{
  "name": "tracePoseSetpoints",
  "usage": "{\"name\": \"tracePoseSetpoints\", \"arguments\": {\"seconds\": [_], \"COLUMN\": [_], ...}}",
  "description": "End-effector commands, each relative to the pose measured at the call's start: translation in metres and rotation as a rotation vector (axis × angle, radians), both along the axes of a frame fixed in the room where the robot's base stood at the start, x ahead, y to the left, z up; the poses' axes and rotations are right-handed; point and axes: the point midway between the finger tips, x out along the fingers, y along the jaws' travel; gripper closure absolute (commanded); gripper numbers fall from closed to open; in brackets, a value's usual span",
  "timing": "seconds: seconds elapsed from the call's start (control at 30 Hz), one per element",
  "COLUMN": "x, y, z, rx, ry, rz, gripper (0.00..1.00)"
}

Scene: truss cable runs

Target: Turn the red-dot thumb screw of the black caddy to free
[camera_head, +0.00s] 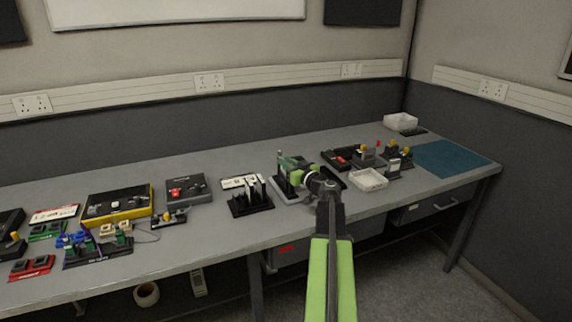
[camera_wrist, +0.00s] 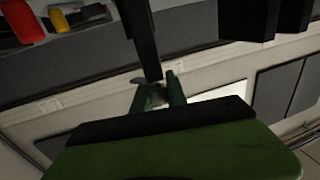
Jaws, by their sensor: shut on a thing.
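My gripper (camera_head: 297,168) is over the middle of the bench, at a dark green part (camera_head: 288,162) above a light grey base (camera_head: 283,188). In the wrist view a dark finger (camera_wrist: 142,45) comes down to green uprights, and a broad dark green body (camera_wrist: 180,155) with a black edge fills the bottom. My gripper is shut on this green part. Several black holders stand on the bench, and I cannot tell which is the black caddy. One slotted black holder (camera_head: 250,206) is just left of my gripper. No red-dot thumb screw can be made out.
A black tray (camera_head: 342,160), an open white bin (camera_head: 368,181) and dark holders with yellow tops (camera_head: 394,163) stand close to the right. A grey box with a red part (camera_head: 187,190) and a yellow-edged case (camera_head: 118,203) are left. The blue mat (camera_head: 450,159) is clear.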

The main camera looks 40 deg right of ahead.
Motion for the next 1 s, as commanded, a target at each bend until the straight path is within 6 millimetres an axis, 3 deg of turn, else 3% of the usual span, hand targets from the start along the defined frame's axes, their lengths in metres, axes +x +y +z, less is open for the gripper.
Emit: {"name": "tracePoseSetpoints", "arguments": {"seconds": [0.6,1.0], "x": [-0.005,-0.012], "y": [-0.012,-0.020], "z": [0.000,0.000], "rx": [0.000,0.000], "ry": [0.000,0.000], "rz": [-0.578,-0.875], "gripper": [1.00,1.00]}}
